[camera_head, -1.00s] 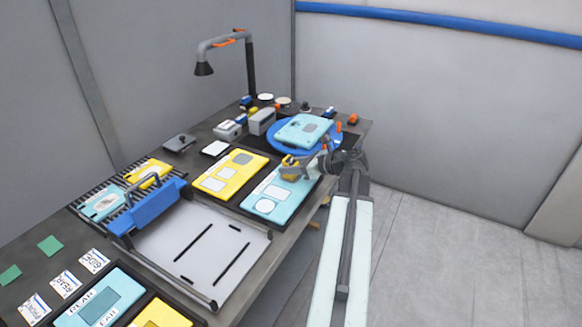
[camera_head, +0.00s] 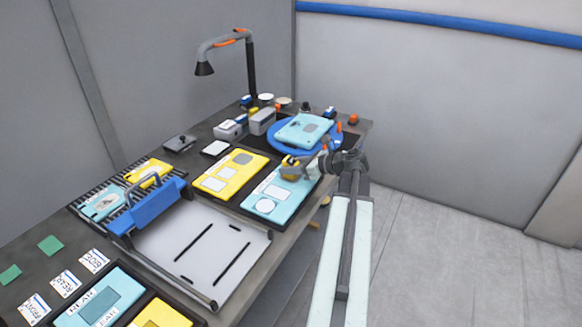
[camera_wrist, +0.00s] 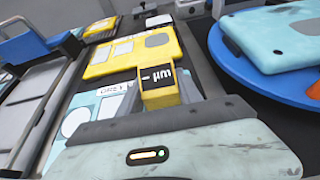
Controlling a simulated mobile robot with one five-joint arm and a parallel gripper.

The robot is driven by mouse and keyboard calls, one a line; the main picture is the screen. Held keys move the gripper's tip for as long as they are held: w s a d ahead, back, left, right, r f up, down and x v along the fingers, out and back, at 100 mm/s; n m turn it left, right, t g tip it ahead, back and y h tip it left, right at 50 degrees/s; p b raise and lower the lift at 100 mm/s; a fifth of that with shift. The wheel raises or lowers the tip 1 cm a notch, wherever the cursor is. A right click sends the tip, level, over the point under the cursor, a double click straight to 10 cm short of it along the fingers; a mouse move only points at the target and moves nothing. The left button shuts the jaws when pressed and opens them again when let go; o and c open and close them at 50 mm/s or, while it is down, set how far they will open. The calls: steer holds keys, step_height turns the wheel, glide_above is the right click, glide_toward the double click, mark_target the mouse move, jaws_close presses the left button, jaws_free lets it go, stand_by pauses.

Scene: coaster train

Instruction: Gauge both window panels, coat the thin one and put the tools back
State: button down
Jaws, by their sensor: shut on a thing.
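My gripper (camera_head: 300,170) is shut on a yellow gauge (camera_wrist: 158,88) with a dark display reading "µm". It also shows in the head view (camera_head: 290,168). My gripper is over the far right part of a light blue panel (camera_head: 265,207), which lies in a dark tray. I cannot tell whether the gauge touches the panel. A yellow panel (camera_head: 222,182) lies to its left and also shows in the wrist view (camera_wrist: 132,58). Another light blue panel (camera_head: 303,130) rests on a blue round turntable (camera_head: 337,143).
A blue handled clamp (camera_head: 147,205) spans the rack beside a pale board (camera_head: 210,258). Grey blocks (camera_head: 262,121) and small caps stand at the back under a lamp (camera_head: 204,68). Labelled cards (camera_head: 65,284) lie front left. Floor at right is clear.

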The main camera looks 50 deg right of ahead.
steer(key=shift+f, duration=0.1)
steer(key=c, duration=0.7)
jaws_free()
step_height(320, 180, up, 6)
steer(key=p, duration=0.6)
